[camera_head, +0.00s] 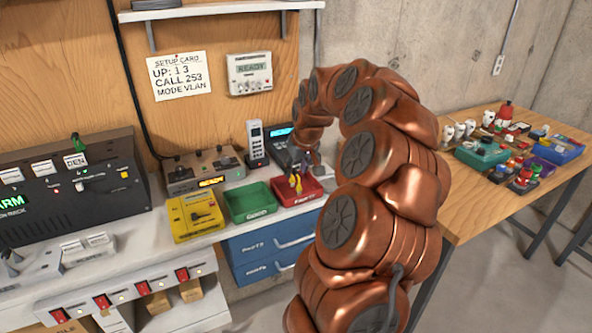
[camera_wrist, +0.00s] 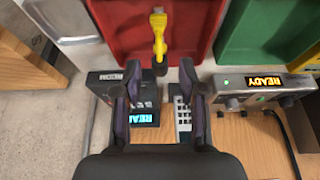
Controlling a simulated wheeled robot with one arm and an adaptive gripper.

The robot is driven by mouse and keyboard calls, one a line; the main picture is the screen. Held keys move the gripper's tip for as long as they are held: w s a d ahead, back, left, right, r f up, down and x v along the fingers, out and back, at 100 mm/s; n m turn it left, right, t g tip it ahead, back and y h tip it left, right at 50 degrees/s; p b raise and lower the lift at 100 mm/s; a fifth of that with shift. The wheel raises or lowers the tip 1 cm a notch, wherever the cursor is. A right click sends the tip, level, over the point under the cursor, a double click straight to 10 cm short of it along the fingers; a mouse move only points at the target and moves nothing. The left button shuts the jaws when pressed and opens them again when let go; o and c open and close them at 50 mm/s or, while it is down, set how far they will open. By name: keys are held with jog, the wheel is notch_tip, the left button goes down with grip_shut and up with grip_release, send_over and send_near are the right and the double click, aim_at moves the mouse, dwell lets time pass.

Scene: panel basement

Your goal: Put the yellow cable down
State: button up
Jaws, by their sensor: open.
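The yellow cable (camera_wrist: 159,32) shows at the red tray (camera_wrist: 119,32) in the wrist view, with a pale plug at its far end. Its dark near end lies between my fingertips in the picture. In the head view the yellow cable (camera_head: 294,186) is a small yellow shape at the red tray (camera_head: 312,195). My gripper (camera_wrist: 160,78) is open, with a finger on each side of the cable's near end and a gap to both. In the head view my gripper (camera_head: 296,178) is over the red tray. I cannot tell whether the cable fully rests on the tray floor.
A green tray (camera_head: 250,212) stands left of the red one, then a yellow device (camera_head: 194,217). A handset (camera_head: 255,142) and a grey READY box (camera_wrist: 262,90) stand close behind. The wooden table (camera_head: 475,185) at right holds several small parts.

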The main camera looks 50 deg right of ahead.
jog(key=b+v, duration=0.2)
jog(key=v, duration=0.9)
jog(key=s+a+f+n+g+y, duration=0.1)
jog(key=s+a+f+n, duration=0.15)
jog(key=a, duration=0.95)
jog(key=s+a+f+n+g+y, duration=0.1)
jog(key=s+a+f, duration=0.15)
jog(key=a, duration=1.05)
jog(key=s+a+f+g, duration=0.1)
jog(key=s+a+f, duration=0.2)
jog(key=s, duration=0.4)
jog(key=s+a+f+g, duration=0.1)
jog(key=s+a+f, duration=0.2)
jog(key=s, duration=0.4)
jog(key=s+a+f+g, duration=0.2)
jog(key=s+a+f, duration=0.2)
jog(key=s, duration=0.3)
jog(key=shift+a+h, duration=0.3)
jog(key=shift+a, duration=0.2)
